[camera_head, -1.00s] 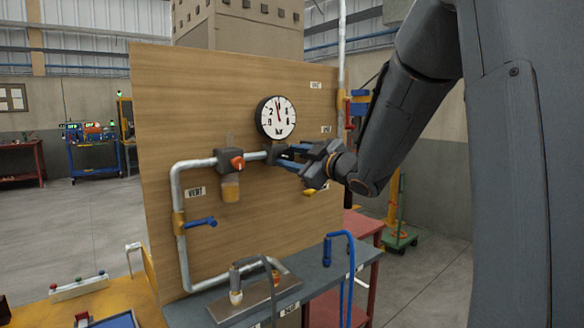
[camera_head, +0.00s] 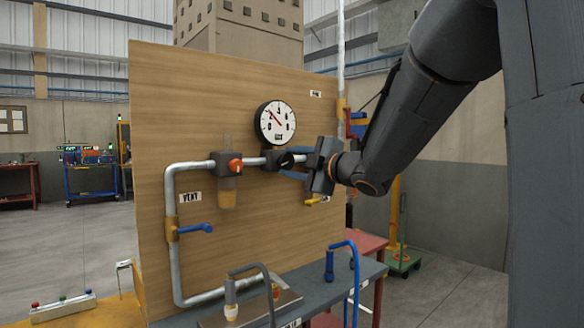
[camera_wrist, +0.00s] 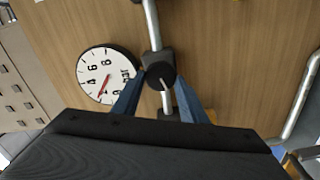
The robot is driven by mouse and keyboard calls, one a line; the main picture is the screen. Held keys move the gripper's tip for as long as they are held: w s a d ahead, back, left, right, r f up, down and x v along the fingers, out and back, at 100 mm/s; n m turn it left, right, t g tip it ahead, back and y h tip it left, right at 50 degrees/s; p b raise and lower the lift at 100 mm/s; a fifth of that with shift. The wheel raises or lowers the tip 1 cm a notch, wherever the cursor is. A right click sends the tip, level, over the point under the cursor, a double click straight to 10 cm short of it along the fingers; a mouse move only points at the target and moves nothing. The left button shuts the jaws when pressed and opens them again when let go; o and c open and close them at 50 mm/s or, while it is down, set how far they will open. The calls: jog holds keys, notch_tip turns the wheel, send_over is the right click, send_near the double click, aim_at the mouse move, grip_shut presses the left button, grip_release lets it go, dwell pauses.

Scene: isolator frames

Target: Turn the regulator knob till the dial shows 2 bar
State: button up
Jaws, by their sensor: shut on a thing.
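The black regulator knob (camera_head: 285,160) sits on the pipe just below the round dial (camera_head: 276,123). In the wrist view the knob (camera_wrist: 160,76) shows a pale pointer line and lies between the two blue fingers. My gripper (camera_head: 293,170) reaches it from the right and is shut on it; the fingers (camera_wrist: 158,92) touch its sides. The dial also shows in the wrist view, rotated, at its left (camera_wrist: 108,72). Its red needle points to the upper left in the head view, near the 2; the exact reading is too small to tell.
A blue valve lever (camera_head: 196,229) is below. A yellow lever (camera_head: 316,201) is just under my gripper. The wooden panel (camera_head: 160,110) backs everything.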

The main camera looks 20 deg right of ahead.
dwell(0.4)
jog(key=o, duration=1)
jog(key=shift+s, duration=0.1)
jog(key=v, duration=0.7)
jog(key=shift+s+d+b, duration=0.15)
jog(key=shift+s+b, duration=0.15)
